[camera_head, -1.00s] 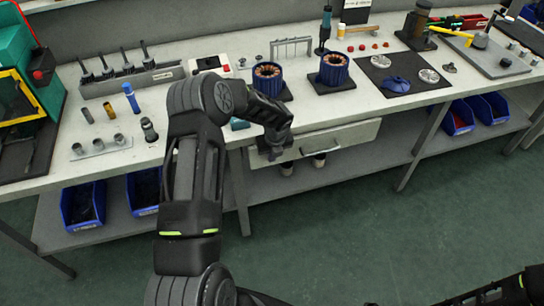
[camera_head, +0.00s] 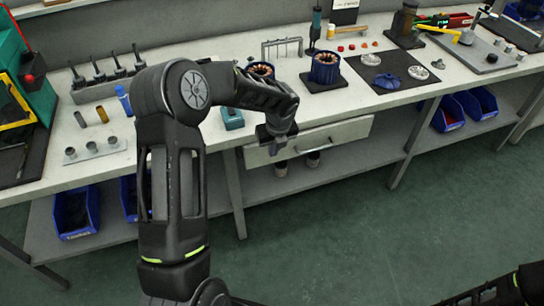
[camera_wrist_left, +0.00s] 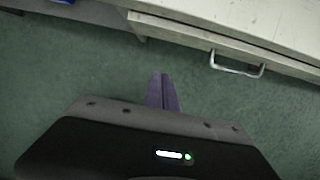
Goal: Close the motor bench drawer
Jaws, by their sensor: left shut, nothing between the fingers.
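The motor bench drawer (camera_head: 347,131) is a pale front under the worktop, right of a bench leg. Its metal handle (camera_head: 319,141) also shows in the left wrist view (camera_wrist_left: 236,69), where the drawer front (camera_wrist_left: 190,33) runs along the top right. I cannot tell how far the drawer stands out. My left gripper (camera_head: 272,149) is in front of the drawer's left end, left of the handle, and hides part of that end. In the left wrist view its fingers (camera_wrist_left: 162,92) are shut and empty, apart from the handle, with floor behind them. Only a part of my right arm shows at bottom right.
Blue bins (camera_head: 76,212) stand on the lower shelf (camera_head: 345,160). The green floor (camera_head: 340,230) before the bench is clear.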

